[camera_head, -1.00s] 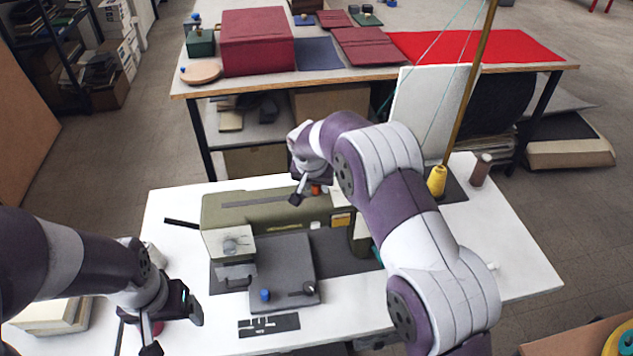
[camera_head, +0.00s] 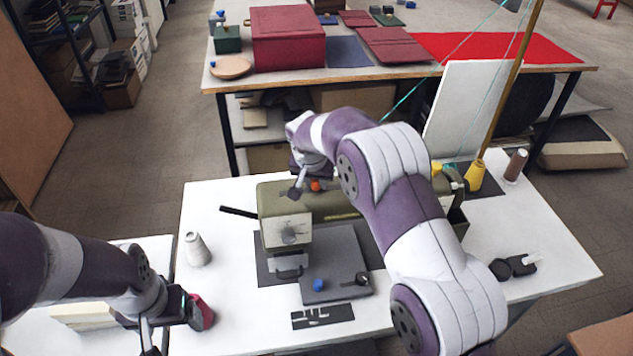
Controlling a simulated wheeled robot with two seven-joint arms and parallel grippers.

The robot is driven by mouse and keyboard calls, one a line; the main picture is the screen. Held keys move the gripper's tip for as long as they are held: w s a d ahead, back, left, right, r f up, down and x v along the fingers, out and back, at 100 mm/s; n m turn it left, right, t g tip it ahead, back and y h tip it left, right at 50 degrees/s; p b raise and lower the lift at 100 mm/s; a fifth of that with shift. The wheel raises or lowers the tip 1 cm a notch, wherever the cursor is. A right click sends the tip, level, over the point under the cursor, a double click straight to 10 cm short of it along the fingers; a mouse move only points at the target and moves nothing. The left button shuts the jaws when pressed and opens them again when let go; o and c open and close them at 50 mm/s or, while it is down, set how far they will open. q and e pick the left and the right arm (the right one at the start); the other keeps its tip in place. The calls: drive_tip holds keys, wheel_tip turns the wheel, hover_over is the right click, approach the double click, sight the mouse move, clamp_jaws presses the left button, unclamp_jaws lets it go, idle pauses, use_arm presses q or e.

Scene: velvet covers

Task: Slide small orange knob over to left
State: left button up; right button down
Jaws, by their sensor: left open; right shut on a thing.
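The small orange knob (camera_head: 315,185) is on top of the olive-green sewing machine (camera_head: 287,204), near its left end. My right gripper (camera_head: 305,188) reaches over the machine from behind my arm and is shut on the knob; its fingers partly hide the contact. My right arm covers the machine's middle and right part. My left gripper (camera_head: 175,328) is open at the table's front left edge, close to a small dark red object (camera_head: 203,312). I cannot tell whether they touch.
A grey spool (camera_head: 197,250) stands left of the machine on the white table (camera_head: 218,272). A blue knob (camera_head: 318,285) sits on the grey plate in front. A yellow cone (camera_head: 475,175) and brown spool (camera_head: 515,166) stand at the back right.

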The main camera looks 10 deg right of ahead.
drive_tip(key=shift+d+r, duration=0.15)
drive_tip(key=shift+d, duration=0.7)
drive_tip(key=c, duration=0.9)
unclamp_jaws()
drive_tip(key=shift+c, duration=0.2)
drive_tip(key=shift+o, duration=0.3)
drive_tip(key=shift+s+a, duration=0.1)
drive_tip(key=shift+a, duration=0.35)
use_arm(q)
drive_tip(key=shift+d, duration=0.45)
use_arm(e)
drive_tip(key=shift+r, duration=0.1)
use_arm(q)
drive_tip(key=shift+d+f+b, duration=0.2)
drive_tip(key=shift+f+b, duration=0.25)
drive_tip(key=shift+b, duration=0.15)
use_arm(e)
drive_tip(key=v, duration=1.2)
drive_tip(key=shift+s+r, duration=0.2)
drive_tip(key=shift+r, duration=0.05)
use_arm(q)
drive_tip(key=shift+a, duration=0.1)
use_arm(e)
drive_tip(key=shift+a, duration=0.1)
